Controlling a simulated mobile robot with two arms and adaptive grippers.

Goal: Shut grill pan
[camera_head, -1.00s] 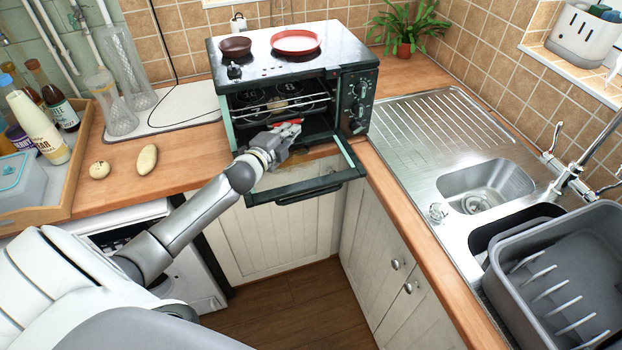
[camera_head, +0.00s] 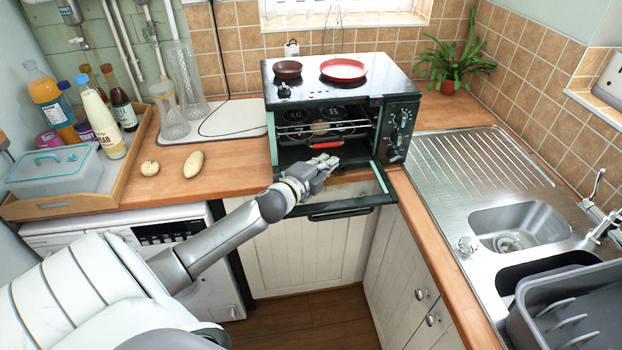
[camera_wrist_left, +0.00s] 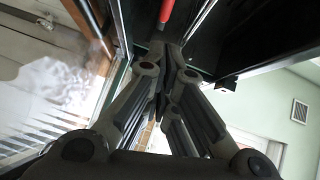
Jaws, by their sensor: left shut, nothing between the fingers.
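The black countertop oven (camera_head: 345,105) stands on the wooden worktop with its glass door (camera_head: 350,198) hanging open, folded forward and down. The grill pan's red handle (camera_head: 326,145) shows inside the oven opening, below the wire rack; the pan itself is hard to make out. My left gripper (camera_head: 328,168) is shut and empty, just in front of the opening and above the open door, slightly below the red handle. In the left wrist view the closed fingers (camera_wrist_left: 172,48) point towards the red handle (camera_wrist_left: 166,14), with a small gap or light contact; I cannot tell which. My right gripper is not in view.
A brown dish (camera_head: 287,69) and a red plate (camera_head: 343,69) sit on top of the oven. A wooden tray (camera_head: 70,200) with bottles and a box is at the left. The sink (camera_head: 520,225) and a grey dish rack (camera_head: 570,310) are at the right.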

